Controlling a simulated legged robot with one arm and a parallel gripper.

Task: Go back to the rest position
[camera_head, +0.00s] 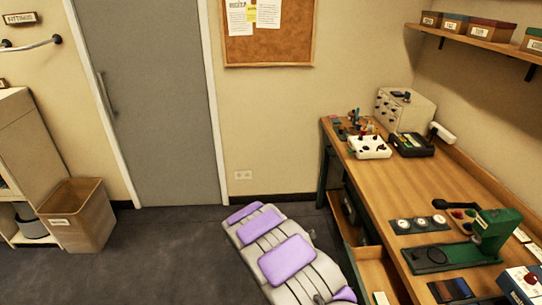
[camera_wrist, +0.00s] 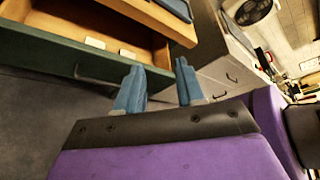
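My gripper (camera_wrist: 158,85) shows in the wrist view as two blue fingers standing apart, with nothing between them. It is open and empty, in front of an open drawer (camera_wrist: 75,46) with a green front and a few small pale items inside. In the head view my purple and grey arm shows at bottom centre, beside the workbench (camera_head: 465,190); I cannot make out the gripper's fingers there. The open drawer also shows in the head view (camera_head: 372,253) below the bench top.
The bench holds a green press (camera_head: 492,232), a white box with knobs (camera_head: 369,147) and a dark device (camera_head: 411,144). A bin (camera_head: 78,215) and a cabinet (camera_head: 28,150) stand at left. The floor (camera_head: 160,255) between bin and arm is clear, before a grey door (camera_head: 155,100).

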